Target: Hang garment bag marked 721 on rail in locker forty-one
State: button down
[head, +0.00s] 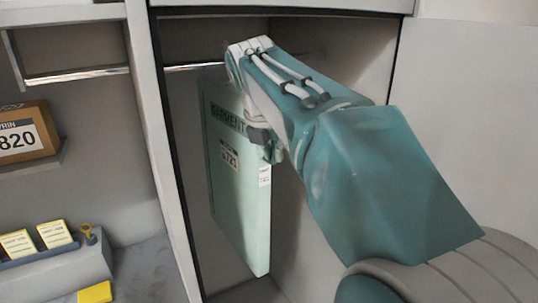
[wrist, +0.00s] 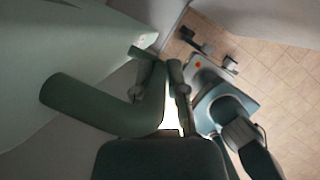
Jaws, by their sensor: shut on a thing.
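The pale green garment bag (head: 238,205), with a label reading 721 (head: 229,158), is upright inside the open locker in the head view. Its top lies below the metal rail (head: 195,67); whether a hook sits on the rail is hidden behind my arm. My gripper (head: 270,148) is beside the bag's right edge, partly covered by my arm. In the wrist view my gripper (wrist: 163,72) is shut, with a pale green surface of the bag (wrist: 70,55) at its left. A thick dark green curved piece lies by the fingers. The locker's number does not show.
A dark-edged post (head: 160,150) divides this locker from a left bay. That bay has its own rail (head: 78,75), a box marked 820 (head: 25,135) and yellow cards (head: 54,234) on a ledge. The locker's right wall (head: 365,65) is close to my arm.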

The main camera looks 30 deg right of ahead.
aim_at(269, 161)
jog(key=shift+w, duration=0.65)
jog(key=shift+f, duration=1.65)
